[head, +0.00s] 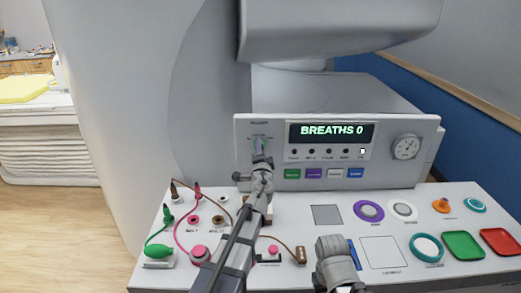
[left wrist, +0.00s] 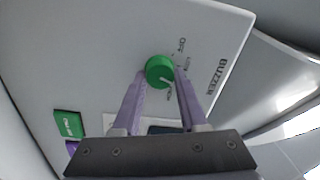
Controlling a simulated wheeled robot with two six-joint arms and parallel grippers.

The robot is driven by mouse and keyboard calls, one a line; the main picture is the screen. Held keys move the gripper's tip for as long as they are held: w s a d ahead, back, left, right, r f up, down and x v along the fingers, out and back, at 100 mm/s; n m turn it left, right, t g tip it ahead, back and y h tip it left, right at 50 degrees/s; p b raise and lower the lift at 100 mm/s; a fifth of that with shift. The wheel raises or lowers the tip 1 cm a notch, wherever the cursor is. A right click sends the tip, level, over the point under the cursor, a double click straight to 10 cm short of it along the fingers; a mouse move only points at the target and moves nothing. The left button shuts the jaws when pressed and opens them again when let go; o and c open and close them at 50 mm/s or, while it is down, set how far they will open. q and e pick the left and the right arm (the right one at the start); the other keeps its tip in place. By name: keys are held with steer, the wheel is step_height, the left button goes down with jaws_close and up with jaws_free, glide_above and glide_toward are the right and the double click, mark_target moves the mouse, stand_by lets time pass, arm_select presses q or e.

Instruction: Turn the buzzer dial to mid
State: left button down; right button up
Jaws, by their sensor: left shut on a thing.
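The buzzer dial (left wrist: 160,70) is a round green knob with a white pointer line, on the pale panel under the word BUZZER. In the left wrist view the pointer is toward the lower right, near a small label partly hidden by a finger. OFF reads clearly; the other labels are too small to be sure of. My left gripper (left wrist: 161,78) is shut on the dial, one lilac finger on each side. In the head view the left gripper (head: 261,147) reaches the panel's upper left and mostly hides the dial. My right arm's end (head: 335,262) shows low; its fingers cannot be made out.
The console face (head: 390,180) has a display (head: 331,132) reading BREATHS 0, several coloured buttons and a gauge (head: 406,147). The shelf below holds a green bulb (head: 158,251), cables, sockets, and green (head: 463,245) and red (head: 501,241) trays at right.

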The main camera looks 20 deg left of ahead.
arm_select(q)
steer(key=shift+c, duration=2.2)
jaws_free()
steer(key=v, duration=0.7)
steer(key=shift+s, duration=0.4)
